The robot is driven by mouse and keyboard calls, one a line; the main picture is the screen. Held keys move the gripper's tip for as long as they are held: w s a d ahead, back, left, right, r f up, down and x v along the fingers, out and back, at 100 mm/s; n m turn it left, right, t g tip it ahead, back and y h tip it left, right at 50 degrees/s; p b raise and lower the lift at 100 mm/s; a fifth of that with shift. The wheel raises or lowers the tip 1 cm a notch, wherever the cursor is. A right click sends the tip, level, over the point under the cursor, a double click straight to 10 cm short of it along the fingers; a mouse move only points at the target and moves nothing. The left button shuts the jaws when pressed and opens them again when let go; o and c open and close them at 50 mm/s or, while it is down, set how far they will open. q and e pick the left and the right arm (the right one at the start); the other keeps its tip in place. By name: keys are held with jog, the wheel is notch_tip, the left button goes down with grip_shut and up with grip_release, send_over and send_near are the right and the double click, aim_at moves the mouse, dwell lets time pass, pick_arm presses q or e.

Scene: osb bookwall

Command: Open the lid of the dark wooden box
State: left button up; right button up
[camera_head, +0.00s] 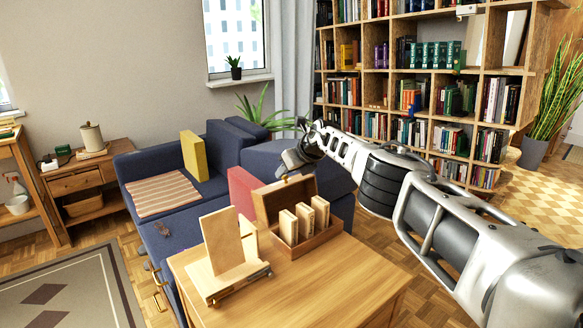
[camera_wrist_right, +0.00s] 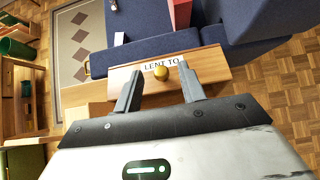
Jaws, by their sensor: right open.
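The brown wooden box (camera_head: 318,238) stands on the light wooden table. Its lid (camera_head: 284,198) stands raised at the box's back edge, so the inside shows. Several pale wooden pieces (camera_head: 304,220) stand upright in it. In the right wrist view, a round brass knob (camera_wrist_right: 161,73) sits by a white "LENT TO" label (camera_wrist_right: 160,63) on a wooden panel. My right gripper (camera_wrist_right: 161,86) is open, with its fingers on either side of the knob. In the head view, this gripper (camera_head: 292,160) is just above the lid's top edge; I cannot tell if it touches. My left gripper is out of view.
A pale wooden stand with an upright board (camera_head: 223,240) is left of the box on the table (camera_head: 330,285). The table's front right is clear. A blue sofa (camera_head: 190,215) with a red cushion (camera_head: 243,190) is behind. A bookcase (camera_head: 425,75) fills the back wall.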

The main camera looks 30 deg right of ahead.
pick_arm(q)
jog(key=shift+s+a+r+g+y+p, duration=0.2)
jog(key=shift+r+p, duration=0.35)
jog(key=shift+p, duration=0.9)
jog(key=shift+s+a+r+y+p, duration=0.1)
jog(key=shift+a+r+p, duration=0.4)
jog(key=shift+p, duration=0.95)
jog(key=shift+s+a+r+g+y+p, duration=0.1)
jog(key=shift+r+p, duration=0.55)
jog(key=shift+p, duration=0.8)
pick_arm(e)
jog(key=v, duration=1.6)
